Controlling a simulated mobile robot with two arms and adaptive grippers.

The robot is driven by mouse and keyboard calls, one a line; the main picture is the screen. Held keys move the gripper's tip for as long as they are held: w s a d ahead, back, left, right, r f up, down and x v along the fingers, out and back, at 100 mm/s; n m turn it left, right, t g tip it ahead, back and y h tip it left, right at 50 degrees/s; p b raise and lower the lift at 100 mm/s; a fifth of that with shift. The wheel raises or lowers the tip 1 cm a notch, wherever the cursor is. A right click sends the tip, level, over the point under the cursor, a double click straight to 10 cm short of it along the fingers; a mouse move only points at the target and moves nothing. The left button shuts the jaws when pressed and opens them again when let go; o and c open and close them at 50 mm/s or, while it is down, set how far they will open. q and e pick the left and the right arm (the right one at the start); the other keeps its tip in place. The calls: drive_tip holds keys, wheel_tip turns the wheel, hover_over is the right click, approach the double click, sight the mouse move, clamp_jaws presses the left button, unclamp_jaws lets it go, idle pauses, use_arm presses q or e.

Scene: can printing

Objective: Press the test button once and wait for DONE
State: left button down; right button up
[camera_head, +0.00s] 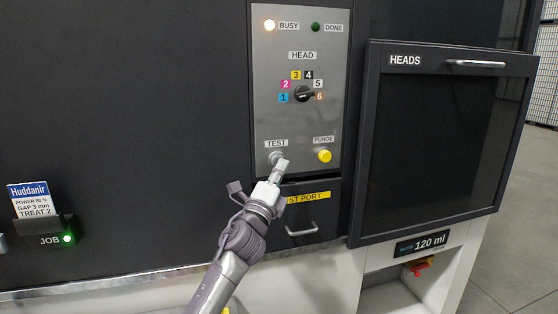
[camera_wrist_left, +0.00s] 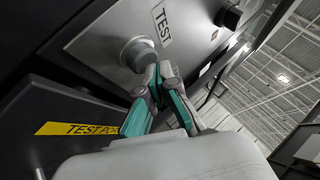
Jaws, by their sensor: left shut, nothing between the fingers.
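The test button (camera_head: 276,157) is a round grey button under the TEST label on the panel in the head view. It also shows in the left wrist view (camera_wrist_left: 138,54). My left gripper (camera_head: 281,164) is shut and empty, with its tips at the lower right edge of the button. The fingertips (camera_wrist_left: 157,68) look very close to or touching the button; I cannot tell if it is pushed in. The BUSY lamp (camera_head: 270,25) glows bright, and the DONE lamp (camera_head: 315,27) is dark green and unlit. My right gripper is not in view.
The yellow PURGE button (camera_head: 325,156) sits right of the test button. The HEAD knob (camera_head: 303,94) is above. The test port drawer (camera_head: 325,212) with a handle is just below the panel. The HEADS door (camera_head: 440,140) stands at right. A green JOB lamp (camera_head: 68,239) is lit.

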use_arm(q)
drive_tip(key=shift+s+d, duration=0.1)
drive_tip(key=shift+s, duration=0.35)
drive_tip(key=shift+s, duration=0.1)
drive_tip(key=s, duration=0.1)
drive_tip(key=s+d+p, duration=0.1)
drive_tip(key=s, duration=0.1)
drive_tip(key=s+p, duration=0.1)
drive_tip(key=shift+s+d, duration=0.3)
idle(0.5)
